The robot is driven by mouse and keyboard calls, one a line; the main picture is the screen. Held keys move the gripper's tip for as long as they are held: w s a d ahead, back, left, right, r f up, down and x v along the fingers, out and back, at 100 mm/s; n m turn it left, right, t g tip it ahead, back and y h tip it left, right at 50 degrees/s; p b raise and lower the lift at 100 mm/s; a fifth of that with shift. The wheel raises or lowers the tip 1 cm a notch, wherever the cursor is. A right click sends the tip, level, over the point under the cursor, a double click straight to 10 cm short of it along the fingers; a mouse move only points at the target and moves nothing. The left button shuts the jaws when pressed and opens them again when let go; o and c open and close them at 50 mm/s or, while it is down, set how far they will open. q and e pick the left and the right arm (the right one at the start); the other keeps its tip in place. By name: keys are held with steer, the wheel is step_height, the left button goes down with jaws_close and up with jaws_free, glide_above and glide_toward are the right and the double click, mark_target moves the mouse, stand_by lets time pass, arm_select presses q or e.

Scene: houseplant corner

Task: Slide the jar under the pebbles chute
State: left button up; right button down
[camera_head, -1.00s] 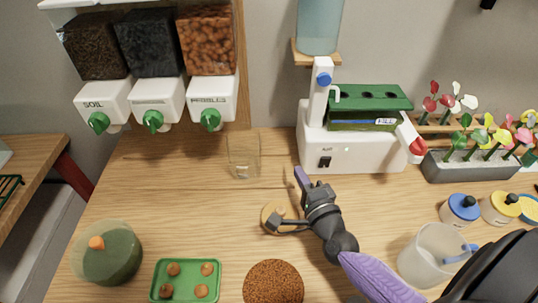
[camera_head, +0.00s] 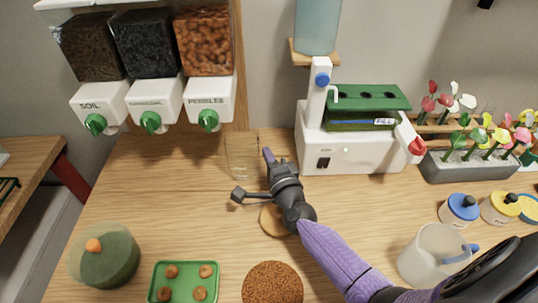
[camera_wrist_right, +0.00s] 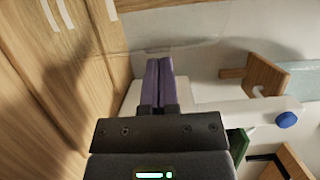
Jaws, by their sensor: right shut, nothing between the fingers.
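The clear glass jar (camera_head: 241,157) stands upright on the wooden table, to the right of and nearer than the pebbles chute. The chute is a white box labelled PEBBLES (camera_head: 209,98) with a green knob (camera_head: 208,121), under a bin of orange-brown pebbles (camera_head: 206,42). My right gripper (camera_head: 268,156) is shut and empty, its purple fingers close beside the jar's right side; I cannot tell whether they touch it. In the right wrist view the shut fingers (camera_wrist_right: 158,82) point toward a faint curved glass edge. My left gripper is not in view.
A white machine with a green tray (camera_head: 369,97) stands right of the jar. A round wooden disc (camera_head: 270,222) lies partly under my right arm. A green pot (camera_head: 108,259), a green tray (camera_head: 182,264) and a clear pitcher (camera_head: 420,257) stand nearer. Table left of the jar is clear.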

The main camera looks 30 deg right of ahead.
mark_target(244, 162)
steer(key=a, duration=0.1)
steer(key=w+a, duration=0.1)
steer(key=a, duration=0.1)
steer(key=w+a, duration=0.1)
steer(key=a, duration=0.1)
steer(key=shift+a, duration=0.25)
